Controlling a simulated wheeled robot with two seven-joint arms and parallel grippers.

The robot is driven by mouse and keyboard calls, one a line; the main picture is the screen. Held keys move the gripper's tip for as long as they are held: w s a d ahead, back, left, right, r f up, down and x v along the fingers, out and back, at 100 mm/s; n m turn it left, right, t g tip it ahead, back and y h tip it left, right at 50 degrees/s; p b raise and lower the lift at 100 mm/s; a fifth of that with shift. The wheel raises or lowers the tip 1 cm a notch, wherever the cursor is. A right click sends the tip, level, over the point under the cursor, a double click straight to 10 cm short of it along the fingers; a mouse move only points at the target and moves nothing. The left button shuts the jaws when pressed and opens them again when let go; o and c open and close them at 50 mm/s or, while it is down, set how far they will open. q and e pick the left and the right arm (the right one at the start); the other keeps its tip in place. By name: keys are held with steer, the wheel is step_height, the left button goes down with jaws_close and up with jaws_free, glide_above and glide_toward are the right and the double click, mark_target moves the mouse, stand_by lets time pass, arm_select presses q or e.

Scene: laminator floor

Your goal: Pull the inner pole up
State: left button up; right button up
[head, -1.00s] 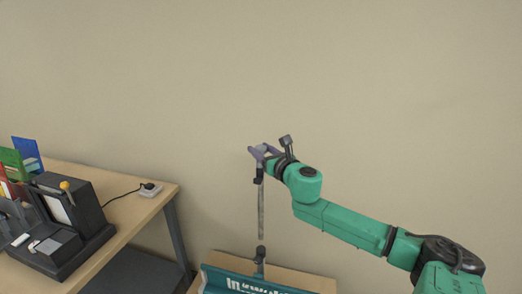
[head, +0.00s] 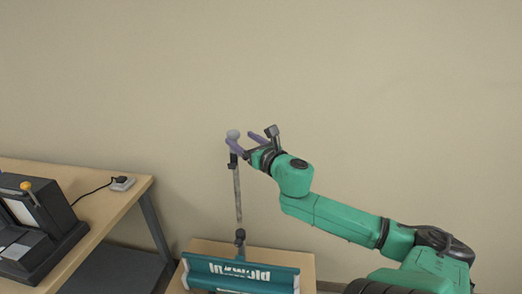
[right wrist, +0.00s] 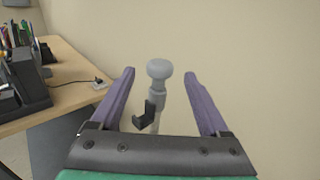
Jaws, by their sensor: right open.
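The inner pole (head: 237,190) is a thin grey rod with a round grey knob (head: 233,134) on top. It stands upright from a dark collar (head: 240,237) above a teal banner base (head: 225,270). A black hook (right wrist: 146,112) sits just below the knob. My right gripper (head: 240,138) is open at the knob, with purple fingers. In the right wrist view the knob and upper pole (right wrist: 162,100) show between the spread fingers, with a gap on both sides. My left gripper is out of view.
The base rests on a light wooden top (head: 307,268). At left is a desk (head: 120,205) with a dark machine (head: 40,235) and a white socket block (head: 122,184). A plain wall (head: 380,90) stands behind. The air around the pole is clear.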

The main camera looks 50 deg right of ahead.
steer(key=s+a, duration=0.1)
steer(key=s, duration=0.8)
steer(key=shift+a+r, duration=0.15)
steer(key=shift+a, duration=0.15)
steer(key=shift+w+d, duration=0.1)
